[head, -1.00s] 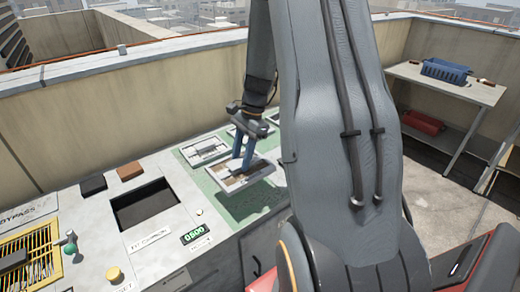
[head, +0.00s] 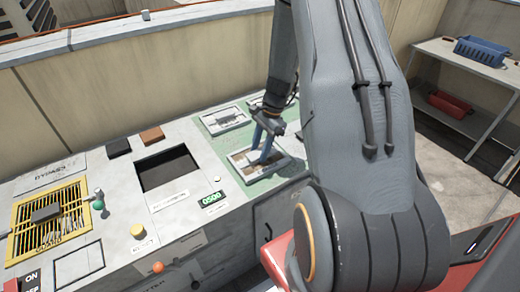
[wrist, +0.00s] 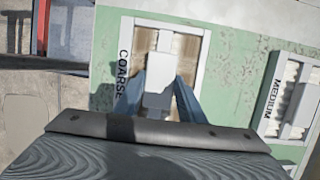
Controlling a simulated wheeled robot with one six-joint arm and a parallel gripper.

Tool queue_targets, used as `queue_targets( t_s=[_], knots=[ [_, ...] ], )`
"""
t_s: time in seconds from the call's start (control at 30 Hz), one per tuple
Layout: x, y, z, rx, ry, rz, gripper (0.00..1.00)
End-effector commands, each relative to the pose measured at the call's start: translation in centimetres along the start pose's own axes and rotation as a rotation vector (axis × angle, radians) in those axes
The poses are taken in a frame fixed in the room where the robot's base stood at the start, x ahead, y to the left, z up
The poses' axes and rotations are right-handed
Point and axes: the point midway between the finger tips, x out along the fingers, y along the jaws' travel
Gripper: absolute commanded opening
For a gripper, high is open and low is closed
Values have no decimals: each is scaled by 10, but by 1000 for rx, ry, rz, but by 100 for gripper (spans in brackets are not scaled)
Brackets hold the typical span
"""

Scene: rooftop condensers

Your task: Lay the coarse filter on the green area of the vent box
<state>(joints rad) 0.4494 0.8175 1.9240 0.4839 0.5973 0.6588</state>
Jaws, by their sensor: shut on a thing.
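The coarse filter (head: 242,161) is a pale-framed panel with a brown middle. In the wrist view the coarse filter (wrist: 187,46) shows the word COARSE along its left side. My gripper (head: 265,153) is shut on the grip block at its middle; in the wrist view my gripper's blue fingers (wrist: 156,97) flank that block, and my wrist hides the filter's near end. The filter is over the green area (head: 270,182) of the vent box, looking nearly flat. I cannot tell whether it touches the surface. Green also shows around it in the wrist view (wrist: 235,45).
A filter marked MEDIUM (wrist: 270,122) lies to the right in the wrist view. In the head view another framed filter (head: 223,119) lies behind the coarse one. A dark opening (head: 168,170) is to the left. A shelf with a blue crate (head: 482,52) stands at far right.

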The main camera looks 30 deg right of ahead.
Motion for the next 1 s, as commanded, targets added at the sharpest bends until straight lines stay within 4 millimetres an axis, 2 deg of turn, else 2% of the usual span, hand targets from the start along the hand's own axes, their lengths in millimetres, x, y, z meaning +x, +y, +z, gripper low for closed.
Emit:
queue_targets(
  t_s=[0.2, 0.23, 0.3, 0.33, 0.6, 0.73, 0.87, 1.0],
  knots=[
    [3, 0, -1, 0, 0, 0, 8],
    [2, 0, -1, 0, 0, 0, 41],
    [2, 0, -1, 0, 0, 0, 52],
    [2, 0, -1, 0, 0, 0, 54],
    [2, 0, -1, 0, 0, 0, 54],
    [-5, 0, 0, 0, 0, -1, 54],
    [-21, -1, 0, -1, 1, -3, 54],
    [-47, -1, -1, 0, 2, -4, 54]
  ],
)
